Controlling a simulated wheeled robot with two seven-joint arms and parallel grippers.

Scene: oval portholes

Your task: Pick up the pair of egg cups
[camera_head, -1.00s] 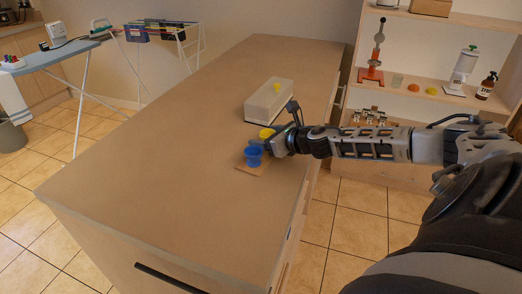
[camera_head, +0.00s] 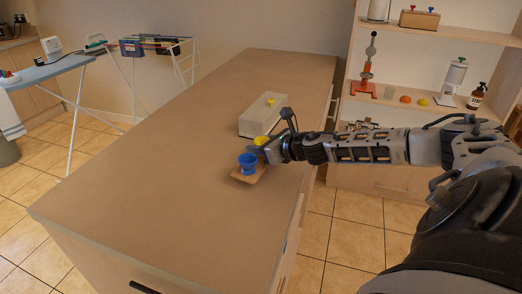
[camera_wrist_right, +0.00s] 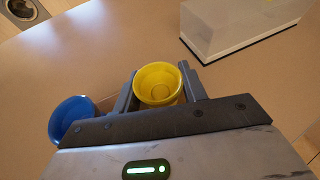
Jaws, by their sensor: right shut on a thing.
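The pair of egg cups is a blue cup (camera_head: 247,161) and a yellow cup (camera_head: 260,140) on a small wooden board (camera_head: 250,177). My right gripper (camera_head: 266,150) is at the yellow cup, with its fingers on either side of it. The right wrist view shows the yellow cup (camera_wrist_right: 159,84) between the fingers and the blue cup (camera_wrist_right: 72,118) to the left, partly hidden by the gripper body. The board seems slightly above the counter, though the gap is hard to judge. My left gripper is not in view.
A long pale box with a yellow knob (camera_head: 264,115) stands on the counter (camera_head: 150,190) just behind the cups. The counter's left and front parts are clear. A shelf unit (camera_head: 430,112) with several items stands at the right, beyond my right arm.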

